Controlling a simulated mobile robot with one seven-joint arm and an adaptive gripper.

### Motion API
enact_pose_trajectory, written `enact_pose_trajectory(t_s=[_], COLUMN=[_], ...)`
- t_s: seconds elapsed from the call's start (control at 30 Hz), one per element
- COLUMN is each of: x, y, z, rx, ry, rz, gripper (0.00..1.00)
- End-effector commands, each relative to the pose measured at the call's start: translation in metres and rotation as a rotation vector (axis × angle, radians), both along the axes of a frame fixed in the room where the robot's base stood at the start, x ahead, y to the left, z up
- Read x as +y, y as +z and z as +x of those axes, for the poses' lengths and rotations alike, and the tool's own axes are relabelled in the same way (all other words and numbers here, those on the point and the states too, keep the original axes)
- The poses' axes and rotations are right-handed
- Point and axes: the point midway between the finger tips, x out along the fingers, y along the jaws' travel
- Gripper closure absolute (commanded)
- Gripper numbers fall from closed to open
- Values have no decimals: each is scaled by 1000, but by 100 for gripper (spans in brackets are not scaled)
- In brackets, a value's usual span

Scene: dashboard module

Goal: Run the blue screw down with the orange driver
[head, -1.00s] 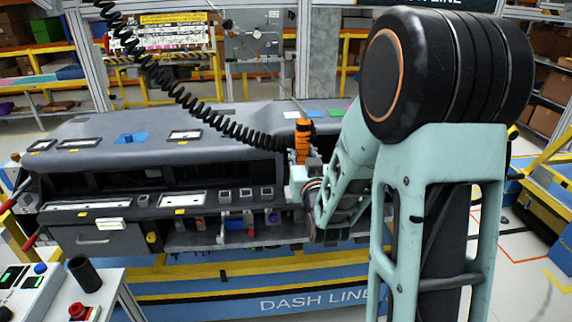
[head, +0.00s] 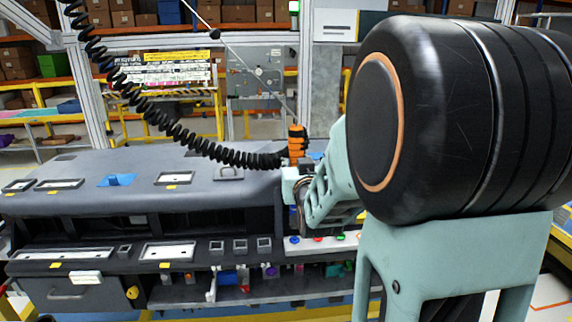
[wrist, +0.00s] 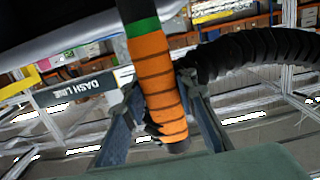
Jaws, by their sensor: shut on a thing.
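The orange driver (head: 297,142) stands roughly upright above the dashboard module in the head view. My gripper (wrist: 160,95) is shut on it; in the wrist view its orange ribbed body (wrist: 162,85) and green band sit between the two fingers. The driver's tip cannot be made out. A small blue spot, seemingly the blue screw (head: 294,239), shows on a pale strip at the module's front, below my gripper. Red (head: 317,239) and green (head: 340,237) ones sit to its right. The driver is apart from them.
A black coiled cable (head: 185,137) hangs from upper left to the driver. The grey dashboard module (head: 60,205) spans the left and middle, with a blue patch (head: 117,180) on top. Its lower shelf holds several small coloured parts. My arm covers the right side.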

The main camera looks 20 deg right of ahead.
Motion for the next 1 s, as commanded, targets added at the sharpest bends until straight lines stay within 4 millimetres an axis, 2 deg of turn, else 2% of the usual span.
enact_pose_trajectory(t_s=[0.57, 1.0], x=[-1, -2], y=[-1, -24], z=[0, 0], rx=[-4, -4], ry=[-3, -3], rz=[2, 3], gripper=[100, 100])
